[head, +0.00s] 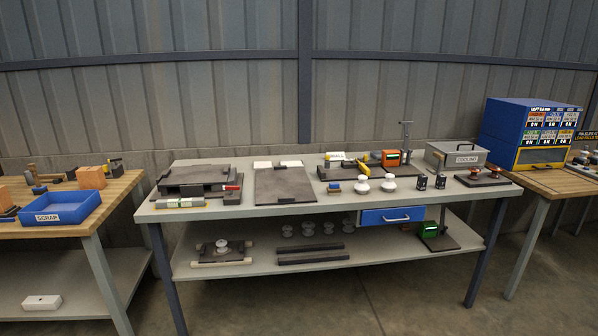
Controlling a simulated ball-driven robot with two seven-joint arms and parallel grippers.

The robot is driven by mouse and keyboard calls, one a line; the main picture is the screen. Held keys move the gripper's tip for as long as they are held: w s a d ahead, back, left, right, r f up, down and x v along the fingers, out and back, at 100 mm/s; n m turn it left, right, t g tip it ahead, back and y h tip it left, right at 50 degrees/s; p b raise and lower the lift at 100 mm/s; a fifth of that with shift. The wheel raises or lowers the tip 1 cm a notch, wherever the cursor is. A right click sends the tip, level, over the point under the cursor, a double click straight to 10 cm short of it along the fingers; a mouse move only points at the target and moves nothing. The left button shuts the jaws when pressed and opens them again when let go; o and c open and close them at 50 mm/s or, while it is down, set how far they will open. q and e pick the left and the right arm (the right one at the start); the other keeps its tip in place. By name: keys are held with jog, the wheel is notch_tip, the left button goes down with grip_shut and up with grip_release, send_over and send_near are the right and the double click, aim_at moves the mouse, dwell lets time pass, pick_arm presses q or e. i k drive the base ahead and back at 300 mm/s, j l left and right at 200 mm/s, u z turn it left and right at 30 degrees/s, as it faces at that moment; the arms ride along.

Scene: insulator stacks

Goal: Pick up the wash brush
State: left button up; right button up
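No thing shows clearly as the wash brush at this distance. A small blue-and-brown block (334,187) on the middle of the grey workbench (290,205) could be a brush, but it is too small to tell. It lies just left of two white insulators, the nearer one (362,184) beside it. On the left wooden table, a brown-handled tool (50,178) lies behind the blue scrap tray; I cannot tell its kind. Neither of my grippers is in view.
The blue SCRAP tray (62,206) sits on the left table. A dark plate (285,184), a grey tooling box (455,157) and a dark fixture (196,181) stand on the bench. A blue drawer (392,216) hangs beneath. The bench's front strip is mostly clear.

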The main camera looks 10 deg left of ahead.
aim_at(334, 189)
jog(key=i+l+u, duration=0.15)
jog(key=i+l, duration=0.4)
jog(key=i+l+u, duration=0.1)
jog(key=i+l, duration=0.4)
jog(key=i+l+u, duration=0.15)
jog(key=i+l, duration=0.3)
jog(key=l, duration=0.25)
